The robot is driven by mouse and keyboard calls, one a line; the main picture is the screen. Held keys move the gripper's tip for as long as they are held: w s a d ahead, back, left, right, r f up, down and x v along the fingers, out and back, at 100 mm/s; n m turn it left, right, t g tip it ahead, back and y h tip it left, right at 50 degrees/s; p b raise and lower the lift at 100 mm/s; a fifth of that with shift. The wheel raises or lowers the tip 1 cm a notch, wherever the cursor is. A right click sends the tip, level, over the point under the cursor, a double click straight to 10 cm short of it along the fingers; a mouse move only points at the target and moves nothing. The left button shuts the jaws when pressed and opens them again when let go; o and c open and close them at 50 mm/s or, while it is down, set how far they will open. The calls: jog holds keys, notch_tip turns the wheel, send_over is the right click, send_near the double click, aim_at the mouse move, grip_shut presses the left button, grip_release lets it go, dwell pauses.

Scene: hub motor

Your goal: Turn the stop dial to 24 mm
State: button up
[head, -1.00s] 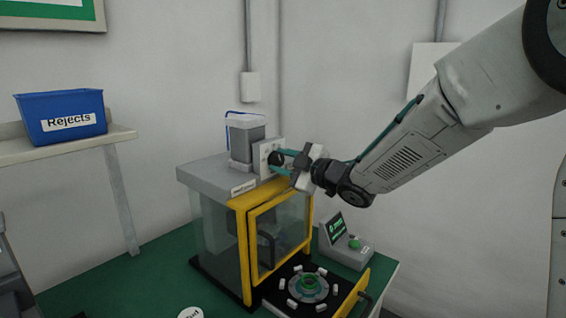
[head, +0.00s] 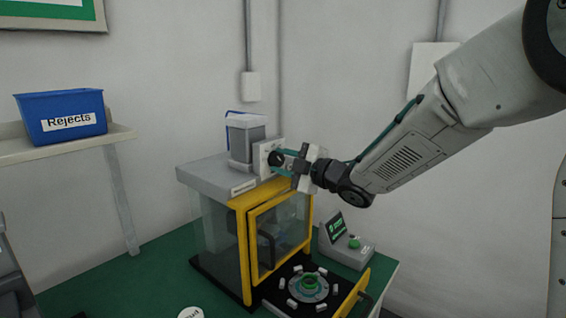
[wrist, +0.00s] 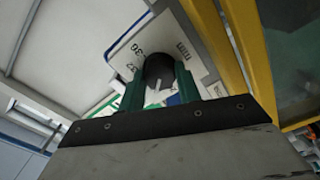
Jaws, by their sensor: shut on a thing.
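The stop dial (head: 275,158) is a dark round knob on a white scale plate (head: 264,150), at the top front of the yellow-framed press (head: 240,200). My gripper (head: 285,160) reaches it from the right, with its teal fingers shut on the knob. In the wrist view the dial (wrist: 159,70) sits between the two fingers (wrist: 160,88), and a pale pointer line shows on its face. The plate (wrist: 128,48) carries the numbers 36 and 32 and the letters "mm". The other scale marks are hidden or too small to read.
A small console (head: 346,245) with a lit screen and green button stands right of the press. A blue Rejects bin (head: 60,118) is on the left shelf (head: 85,145).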

jog(key=o, duration=1)
jog(key=shift+c, duration=0.2)
jog(key=v, duration=0.8)
jog(key=shift+w, duration=0.1)
